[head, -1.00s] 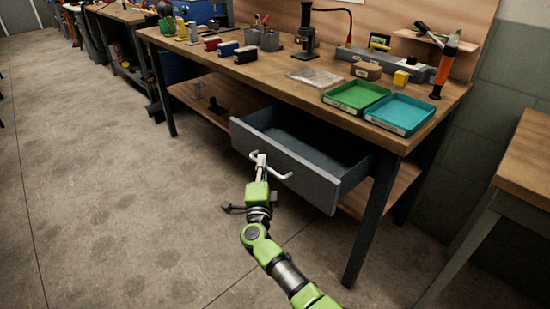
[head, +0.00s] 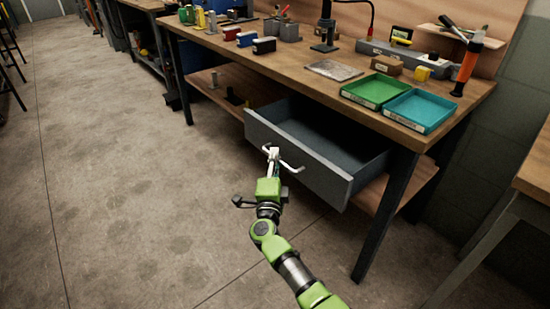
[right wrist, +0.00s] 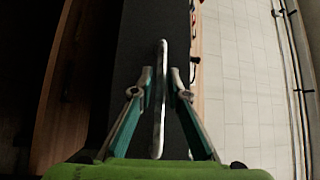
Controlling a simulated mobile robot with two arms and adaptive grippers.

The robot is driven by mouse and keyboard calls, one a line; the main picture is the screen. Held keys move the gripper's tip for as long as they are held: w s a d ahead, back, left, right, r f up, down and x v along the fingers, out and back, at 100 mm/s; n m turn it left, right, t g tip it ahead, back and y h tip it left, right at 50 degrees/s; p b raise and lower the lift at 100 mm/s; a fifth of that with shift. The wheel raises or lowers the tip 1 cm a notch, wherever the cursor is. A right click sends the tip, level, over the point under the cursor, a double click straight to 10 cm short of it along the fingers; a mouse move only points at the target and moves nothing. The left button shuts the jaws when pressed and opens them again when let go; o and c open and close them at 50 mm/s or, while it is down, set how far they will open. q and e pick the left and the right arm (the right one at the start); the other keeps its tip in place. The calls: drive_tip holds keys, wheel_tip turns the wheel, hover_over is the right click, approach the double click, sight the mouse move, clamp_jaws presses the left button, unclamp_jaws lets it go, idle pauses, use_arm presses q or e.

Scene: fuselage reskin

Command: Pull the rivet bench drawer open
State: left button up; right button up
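The rivet bench (head: 300,65) has a grey drawer (head: 300,158) under its top, and the drawer stands well out with its empty-looking inside showing. A pale bar handle (head: 291,168) is on the drawer front. My right gripper (head: 271,152) is at the handle's left part. The gripper hides part of the handle in the head view. My left gripper is in neither view.
A green tray (head: 375,90) and a teal tray (head: 420,110) stand on the bench top above the drawer. A lower shelf (head: 215,85) runs under the bench. Another table (head: 537,165) is at the right. The floor (head: 130,190) left of my arm is clear.

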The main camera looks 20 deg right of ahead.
drive_tip(key=v, duration=1.1)
drive_tip(key=shift+s, duration=0.2)
